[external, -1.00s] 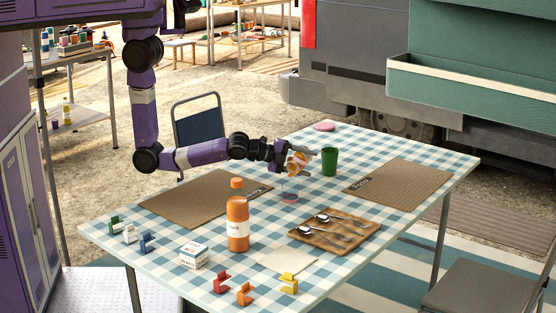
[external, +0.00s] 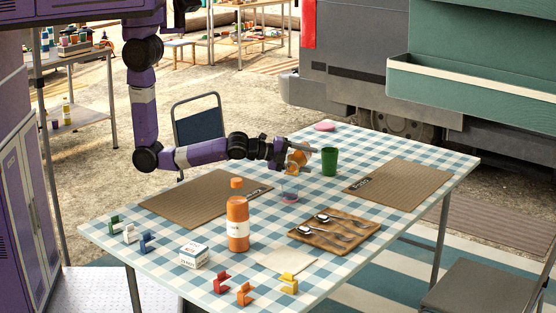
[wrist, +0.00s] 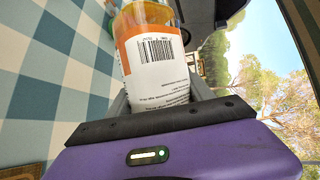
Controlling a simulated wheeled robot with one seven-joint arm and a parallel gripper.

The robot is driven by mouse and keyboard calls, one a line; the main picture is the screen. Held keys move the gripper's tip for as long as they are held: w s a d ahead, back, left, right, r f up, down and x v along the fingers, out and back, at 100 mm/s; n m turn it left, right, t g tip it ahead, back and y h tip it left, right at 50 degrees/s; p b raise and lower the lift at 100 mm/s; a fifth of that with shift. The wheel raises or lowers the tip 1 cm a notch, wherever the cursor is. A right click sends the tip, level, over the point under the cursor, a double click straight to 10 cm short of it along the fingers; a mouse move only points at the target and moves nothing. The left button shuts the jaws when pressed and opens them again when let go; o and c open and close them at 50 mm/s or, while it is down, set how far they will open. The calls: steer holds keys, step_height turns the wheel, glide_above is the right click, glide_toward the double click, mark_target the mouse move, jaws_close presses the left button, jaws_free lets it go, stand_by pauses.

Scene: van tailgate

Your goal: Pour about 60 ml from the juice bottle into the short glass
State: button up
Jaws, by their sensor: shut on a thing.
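My gripper (external: 284,156) is shut on the juice bottle (external: 299,157), an orange bottle held above the table. It looks tilted in the external view. In the wrist view the bottle (wrist: 155,55) shows orange with a white barcode label between my fingers. Its mouth is not clear to see. The short glass (external: 289,196) is clear with a reddish bottom and stands upright on the checked cloth, just below the held bottle. I cannot tell how much liquid is in the glass, and no stream is clear.
A taller orange bottle (external: 237,222) stands front left of the glass. A green cup (external: 329,161) stands behind right. A wooden tray (external: 300,235) with spoons lies in front right. Woven mats (external: 200,200) lie either side. A white box (external: 193,255) and coloured clips sit near the front.

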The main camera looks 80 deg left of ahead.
steer(key=shift+d+r+m+t, duration=0.1)
steer(key=shift+r+m+t, duration=0.2)
steer(key=shift+r+m, duration=0.45)
stand_by(1.2)
steer(key=shift+w+d+r+y, duration=0.15)
steer(key=shift+d+r+y, duration=0.05)
steer(key=shift+r+y, duration=0.15)
stand_by(0.9)
steer(key=shift+s+d+r, duration=0.1)
steer(key=shift+s+r, duration=0.05)
steer(key=shift+s, duration=0.05)
stand_by(0.4)
steer(key=shift+d+r+m, duration=0.1)
steer(key=shift+m, duration=0.15)
stand_by(0.4)
